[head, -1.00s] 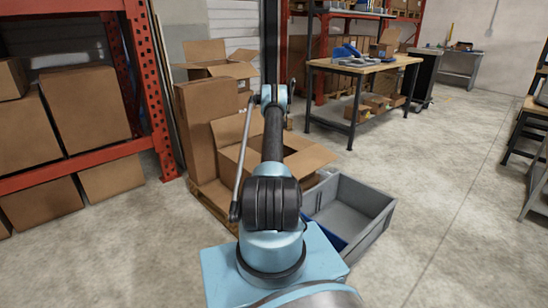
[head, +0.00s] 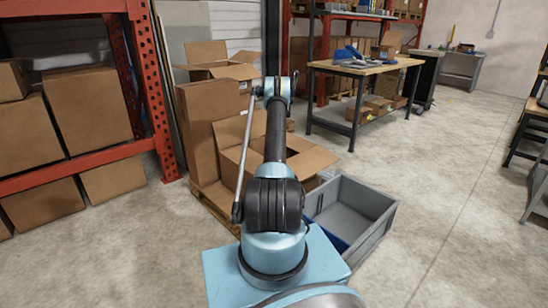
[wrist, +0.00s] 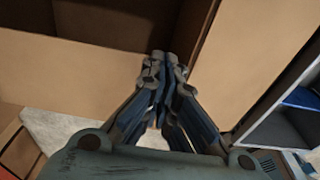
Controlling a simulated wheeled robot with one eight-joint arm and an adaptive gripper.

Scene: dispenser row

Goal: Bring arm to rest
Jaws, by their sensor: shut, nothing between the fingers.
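My gripper (wrist: 163,62) shows in the wrist view with its fingers together and nothing between them. It points at an open cardboard box (wrist: 80,68), which fills the upper part of that view. In the head view my arm rises from my base in the middle of the picture, with its upper end in front of the stacked boxes. The gripper itself cannot be made out in the head view.
An open cardboard box (head: 308,160) stands on a pallet just behind my arm. A grey bin (head: 352,215) is on the floor to its right. An orange rack (head: 85,163) with boxes stands left, and a workbench (head: 365,68) stands behind.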

